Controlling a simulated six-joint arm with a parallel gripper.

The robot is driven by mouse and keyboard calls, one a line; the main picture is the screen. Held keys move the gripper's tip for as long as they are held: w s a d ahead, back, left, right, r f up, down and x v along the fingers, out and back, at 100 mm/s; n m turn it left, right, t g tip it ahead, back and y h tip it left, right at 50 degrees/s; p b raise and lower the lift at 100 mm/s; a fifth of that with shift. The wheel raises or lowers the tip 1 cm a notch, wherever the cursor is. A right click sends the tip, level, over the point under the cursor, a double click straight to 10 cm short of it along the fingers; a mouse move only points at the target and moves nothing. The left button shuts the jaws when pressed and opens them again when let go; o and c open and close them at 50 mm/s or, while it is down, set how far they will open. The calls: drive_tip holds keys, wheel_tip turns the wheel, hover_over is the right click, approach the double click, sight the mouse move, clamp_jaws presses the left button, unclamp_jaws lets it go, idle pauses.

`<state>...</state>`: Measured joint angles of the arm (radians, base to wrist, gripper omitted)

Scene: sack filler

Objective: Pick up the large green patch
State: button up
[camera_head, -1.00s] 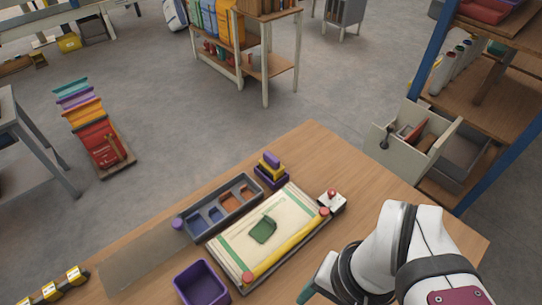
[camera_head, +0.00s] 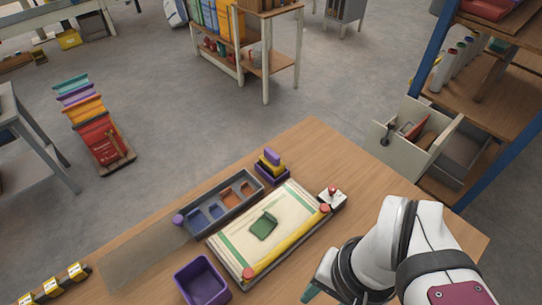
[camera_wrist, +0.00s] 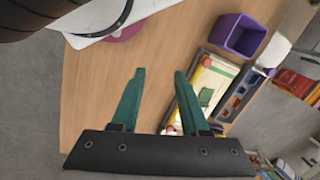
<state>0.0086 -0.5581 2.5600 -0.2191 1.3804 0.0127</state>
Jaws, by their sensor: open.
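The large green patch (camera_head: 264,227) lies flat on the cream sack (camera_head: 240,242), which rests on a dark tray on the wooden table. The patch also shows in the wrist view (camera_wrist: 206,97), to the right of my fingers. My gripper (camera_wrist: 158,75) has two green fingers spread apart with nothing between them, above bare table. In the head view only one green fingertip (camera_head: 309,294) shows at the bottom, apart from the patch and to its lower right.
A grey compartment tray (camera_head: 262,190) with blue and orange pieces stands behind the sack. A purple bin (camera_head: 202,283) is at the front left. A small stack of purple and yellow blocks (camera_head: 271,166) and a white box with a red button (camera_head: 332,198) stand near the sack's far end.

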drive_tip(key=w+d+f+n+t+h, duration=0.2)
drive_tip(key=w+d+f+n, duration=0.15)
drive_tip(key=w+d, duration=0.4)
drive_tip(key=w+d+f+n+t+h, duration=0.2)
drive_tip(key=w+d+f+h, duration=0.15)
drive_tip(key=w+d, duration=0.4)
drive_tip(key=w+a+f+n+t+y, duration=0.1)
drive_tip(key=w+a+f+n+y, duration=0.1)
drive_tip(key=f, duration=0.1)
drive_tip(key=w+a+f+n+t+y, duration=0.1)
drive_tip(key=w+f+n+y, duration=0.1)
drive_tip(key=f+n+y, duration=0.1)
drive_tip(key=w+a+f+n+t+y, duration=0.1)
drive_tip(key=a+f+n+y, duration=0.1)
drive_tip(key=n+y, duration=0.1)
drive_tip(key=shift+w+a+f+t, duration=0.3)
drive_tip(key=shift+w+f, duration=0.1)
drive_tip(key=s+a+r+n+y, duration=0.1)
drive_tip(key=s+a+n+y, duration=0.25)
drive_tip(key=a+y, duration=0.35)
approach(269, 213)
drive_tip(key=shift+m+t+h, duration=0.25)
drive_tip(key=shift+m+t, duration=0.15)
drive_tip(key=x, duration=0.4)
drive_tip(key=shift+s+f, duration=0.1)
drive_tip(key=shift+f, duration=0.05)
drive_tip(key=x, duration=0.6)
drive_tip(key=shift+s+a, duration=0.2)
clamp_jaws()
